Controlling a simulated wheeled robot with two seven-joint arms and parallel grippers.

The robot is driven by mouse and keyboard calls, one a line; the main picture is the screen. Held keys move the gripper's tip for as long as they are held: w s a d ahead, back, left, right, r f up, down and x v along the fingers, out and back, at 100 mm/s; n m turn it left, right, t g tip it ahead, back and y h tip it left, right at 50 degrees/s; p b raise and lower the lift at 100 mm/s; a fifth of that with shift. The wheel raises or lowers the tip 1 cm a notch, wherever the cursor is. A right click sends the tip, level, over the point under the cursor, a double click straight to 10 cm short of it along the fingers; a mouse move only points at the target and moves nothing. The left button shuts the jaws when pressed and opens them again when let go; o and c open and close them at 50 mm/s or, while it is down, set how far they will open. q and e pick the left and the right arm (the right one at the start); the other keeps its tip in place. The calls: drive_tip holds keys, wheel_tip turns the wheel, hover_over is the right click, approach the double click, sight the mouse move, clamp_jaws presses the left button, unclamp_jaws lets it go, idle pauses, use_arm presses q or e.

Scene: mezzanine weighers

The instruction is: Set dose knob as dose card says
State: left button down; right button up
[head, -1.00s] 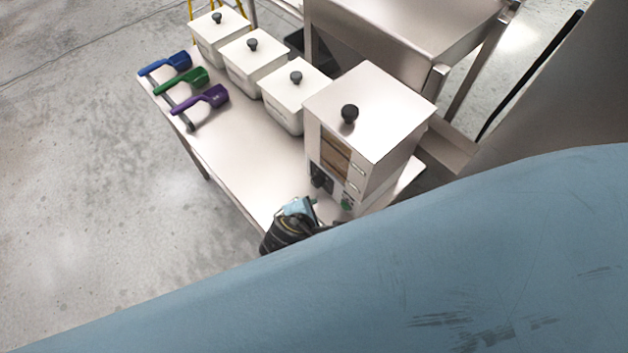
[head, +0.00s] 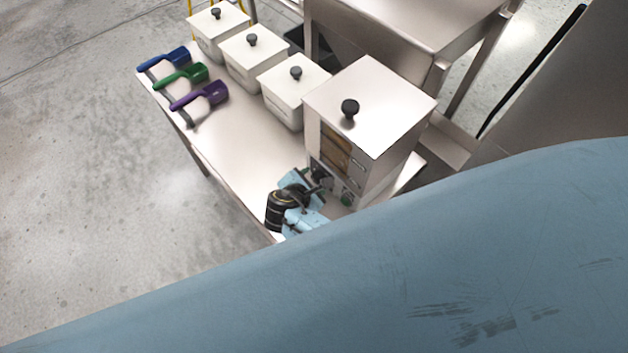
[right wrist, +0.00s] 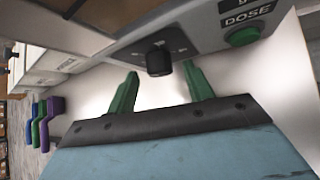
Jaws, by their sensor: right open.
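The dispenser (head: 385,120) is a steel box with a round black lid knob, and its front carries brownish windows and small labels. The black dose knob (right wrist: 158,59) is on its lower front panel, with short marks around it in the right wrist view. A green button (right wrist: 241,36) sits beside it under a DOSE label. My right gripper (right wrist: 162,78) is open, its green fingers either side of the knob and apart from it. In the head view my right gripper (head: 318,183) is at the dispenser's lower front. I cannot make out a readable dose card. My left gripper is not in view.
White lidded bins (head: 294,98) stand in a row behind the dispenser on the steel table (head: 235,140). Blue, green and purple scoops (head: 200,95) lie at the table's far left end. The table between scoops and dispenser is clear.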

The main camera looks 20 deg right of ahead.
drive_tip(key=shift+w+d+f, duration=0.35)
drive_tip(key=shift+f, duration=0.1)
drive_tip(key=c, duration=1)
